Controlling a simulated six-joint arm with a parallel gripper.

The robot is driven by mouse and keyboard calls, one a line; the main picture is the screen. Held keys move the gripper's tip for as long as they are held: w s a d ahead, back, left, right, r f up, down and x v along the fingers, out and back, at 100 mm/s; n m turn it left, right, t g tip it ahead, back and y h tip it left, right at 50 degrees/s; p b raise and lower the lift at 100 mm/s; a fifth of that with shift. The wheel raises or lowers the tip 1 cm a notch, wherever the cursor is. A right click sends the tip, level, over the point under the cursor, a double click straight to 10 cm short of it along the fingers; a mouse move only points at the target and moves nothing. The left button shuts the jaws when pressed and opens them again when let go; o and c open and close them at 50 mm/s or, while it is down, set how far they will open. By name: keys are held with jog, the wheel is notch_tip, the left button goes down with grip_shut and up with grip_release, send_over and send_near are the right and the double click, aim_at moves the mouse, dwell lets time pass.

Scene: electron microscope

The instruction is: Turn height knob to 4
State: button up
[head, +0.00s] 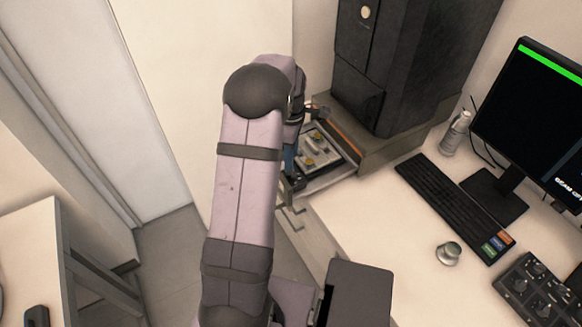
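My arm rises through the middle of the head view and bends over towards the microscope's open stage drawer (340,172). My gripper (316,113) is mostly hidden behind the arm; a dark part of it shows beside the drawer's far left corner. I cannot tell whether its fingers are open or shut, or whether they touch anything. The drawer holds a plate with small yellowish parts (311,162). No knob marked as height can be read. A round silver knob-like object (448,252) stands on the desk, well right of my gripper.
The tall dark microscope housing (395,70) stands behind the drawer. A keyboard (452,205), a monitor (530,110), a bottle (455,133) and a dark control box with several knobs (537,290) are on the right-hand desk. A white wall is at left.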

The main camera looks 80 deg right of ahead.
aim_at(291, 174)
jog(key=shift+f+p, duration=0.9)
jog(key=shift+f, duration=2.25)
jog(key=c, duration=0.8)
